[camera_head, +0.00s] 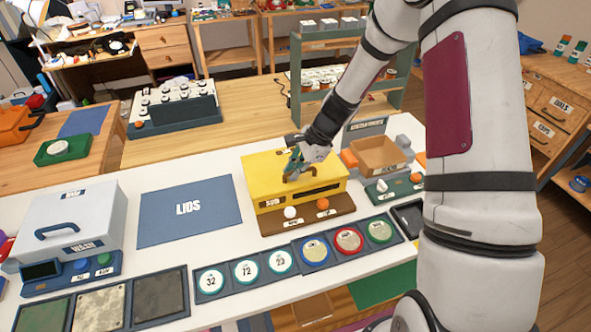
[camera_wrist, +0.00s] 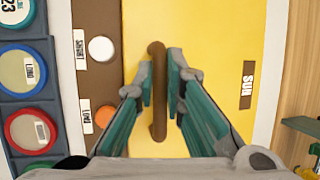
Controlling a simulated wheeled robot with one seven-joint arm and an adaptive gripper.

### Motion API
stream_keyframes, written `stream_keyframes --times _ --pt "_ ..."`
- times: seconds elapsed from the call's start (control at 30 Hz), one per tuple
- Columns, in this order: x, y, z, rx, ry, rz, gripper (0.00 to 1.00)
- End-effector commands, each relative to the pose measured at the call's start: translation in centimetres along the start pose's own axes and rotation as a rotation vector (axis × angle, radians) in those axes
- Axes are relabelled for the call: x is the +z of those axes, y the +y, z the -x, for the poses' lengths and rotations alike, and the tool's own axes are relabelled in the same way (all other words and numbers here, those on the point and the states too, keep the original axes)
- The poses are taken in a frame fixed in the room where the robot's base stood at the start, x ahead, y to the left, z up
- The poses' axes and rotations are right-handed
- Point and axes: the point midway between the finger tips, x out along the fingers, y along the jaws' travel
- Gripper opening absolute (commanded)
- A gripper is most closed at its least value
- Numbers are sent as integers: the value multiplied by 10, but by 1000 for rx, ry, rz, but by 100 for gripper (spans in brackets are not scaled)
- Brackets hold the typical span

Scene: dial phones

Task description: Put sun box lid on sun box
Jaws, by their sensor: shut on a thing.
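The sun box (camera_head: 273,196) is yellow, with a brown front base, and stands on the white table right of the middle in the head view. Its yellow lid (camera_head: 262,168) sits over the box top, and I see no clear gap between them. The lid has a brown bar handle (camera_wrist: 158,125), seen upright in the wrist view over the yellow surface (camera_wrist: 215,60). My gripper (camera_head: 293,168) is over the lid with its fingers pointing down. It is shut on the handle, one finger on each side, also in the wrist view (camera_wrist: 160,85).
A blue LIDS mat (camera_head: 190,225) lies empty to the left. A white wash box (camera_head: 75,222) stands farther left. A tan open box (camera_head: 380,155) stands close on the right. Round labelled discs (camera_head: 247,271) line the table front. My arm covers the right side.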

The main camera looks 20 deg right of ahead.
Motion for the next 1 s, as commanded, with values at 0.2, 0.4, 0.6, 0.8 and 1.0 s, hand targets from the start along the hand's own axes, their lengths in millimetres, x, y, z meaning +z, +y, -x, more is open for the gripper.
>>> stream_keyframes --times 0.2,0.4,0.6,0.8,1.0 --pt "0 -1 0 -2 0 1 0" --pt "-1 0 -3 -1 0 0 20" --pt "-1 0 -3 -1 0 0 31" --pt "0 0 -1 -2 1 1 31" --pt "-1 -2 20 -5 3 1 31"
